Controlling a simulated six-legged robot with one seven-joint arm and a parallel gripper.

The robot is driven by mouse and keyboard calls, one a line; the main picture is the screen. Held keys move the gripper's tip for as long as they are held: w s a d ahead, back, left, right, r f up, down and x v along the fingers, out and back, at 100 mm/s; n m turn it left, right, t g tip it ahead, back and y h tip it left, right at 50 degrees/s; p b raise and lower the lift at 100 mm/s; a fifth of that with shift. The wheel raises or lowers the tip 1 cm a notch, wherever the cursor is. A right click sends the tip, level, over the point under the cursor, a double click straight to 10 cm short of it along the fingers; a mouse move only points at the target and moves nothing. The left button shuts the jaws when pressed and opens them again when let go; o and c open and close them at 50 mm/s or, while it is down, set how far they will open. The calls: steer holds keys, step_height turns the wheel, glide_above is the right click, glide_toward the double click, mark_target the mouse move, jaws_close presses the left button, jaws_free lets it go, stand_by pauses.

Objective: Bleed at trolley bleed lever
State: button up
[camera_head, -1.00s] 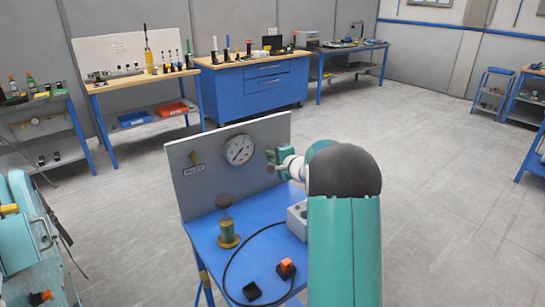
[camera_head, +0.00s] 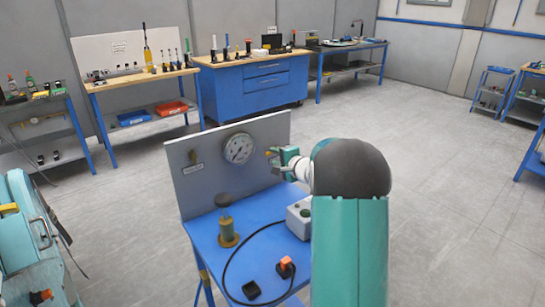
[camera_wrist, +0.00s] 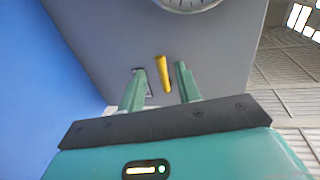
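The trolley (camera_head: 208,241) has a blue top and an upright grey panel (camera_head: 190,182). A yellow lever (camera_wrist: 163,74) stands on the panel between my fingertips in the wrist view, with gaps on both sides. In the head view its yellow tip (camera_head: 270,153) shows just left of my gripper (camera_head: 280,158). My gripper, also seen in the wrist view (camera_wrist: 160,82), is open and empty. A round white gauge (camera_head: 239,148) sits on the panel, left of my gripper. Another small yellow lever (camera_head: 193,156) is at the panel's left, above a label.
A brass fitting with a dark knob (camera_head: 228,225), a grey box (camera_head: 299,217), a black cable (camera_head: 230,262) and an orange-topped switch (camera_head: 286,265) are on the trolley top. A teal machine (camera_head: 22,240) is at left. Open floor lies behind and to the right.

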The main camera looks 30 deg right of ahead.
steer(key=v, duration=1.1)
steer(key=s+a+r+n+g+y, duration=0.2)
steer(key=s+a+n, duration=0.1)
steer(key=a, duration=0.6)
steer(key=s+a+r+n+g+y, duration=0.1)
steer(key=s+a+n+g+y, duration=0.2)
steer(key=a, duration=0.6)
steer(key=s+a+r+n+g+y, duration=0.15)
steer(key=s+a+n, duration=0.25)
steer(key=a, duration=0.5)
steer(key=s+a+n+g+h, duration=0.2)
steer(key=s+n+h, duration=0.1)
steer(key=s, duration=0.6)
steer(key=s+a+f+n+g+h, duration=0.1)
steer(key=s+n+h, duration=0.3)
steer(key=s, duration=0.5)
steer(key=shift+s+a+f+g+h, duration=0.3)
steer(key=shift+s+a+g+h, duration=0.05)
steer(key=shift+a, duration=0.15)
steer(key=shift+s, duration=0.15)
